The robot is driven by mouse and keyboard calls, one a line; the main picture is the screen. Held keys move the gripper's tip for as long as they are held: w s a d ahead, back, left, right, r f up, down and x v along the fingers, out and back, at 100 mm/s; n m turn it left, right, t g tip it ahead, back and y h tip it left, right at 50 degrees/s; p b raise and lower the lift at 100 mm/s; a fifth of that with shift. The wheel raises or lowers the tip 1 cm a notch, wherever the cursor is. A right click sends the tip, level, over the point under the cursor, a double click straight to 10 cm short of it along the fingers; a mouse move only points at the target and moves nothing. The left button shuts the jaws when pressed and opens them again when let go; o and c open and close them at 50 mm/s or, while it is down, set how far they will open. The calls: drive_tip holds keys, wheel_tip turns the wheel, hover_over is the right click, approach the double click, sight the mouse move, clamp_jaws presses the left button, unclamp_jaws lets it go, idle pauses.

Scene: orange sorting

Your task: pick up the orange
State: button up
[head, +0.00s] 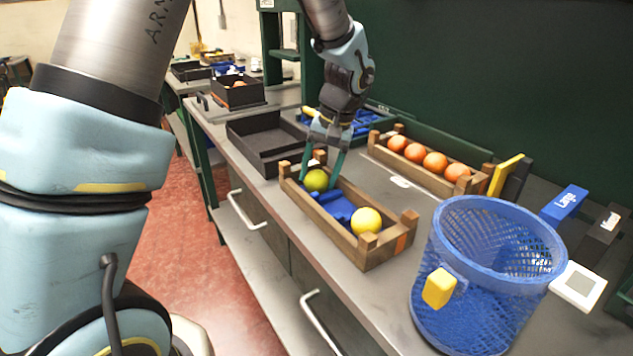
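Several oranges (435,162) sit in a row in the wooden crate (378,152) at the back, by the dark green wall panel. My gripper (319,182) points down into the nearer wooden crate (345,240), its teal fingers spread apart. A green fruit (316,180) lies at the left end of that crate, by the fingertips. I cannot tell whether the fingers touch it. A yellow fruit (366,221) lies at the crate's right end. The oranges are apart from my gripper, to its right and farther back.
A blue mesh basket (485,270) with a yellow tag stands at front right. A black tray (262,140) lies left of my gripper. A blue label block (564,203) and a white square device (578,286) are at right.

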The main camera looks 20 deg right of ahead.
drive_tip(key=c, duration=0.7)
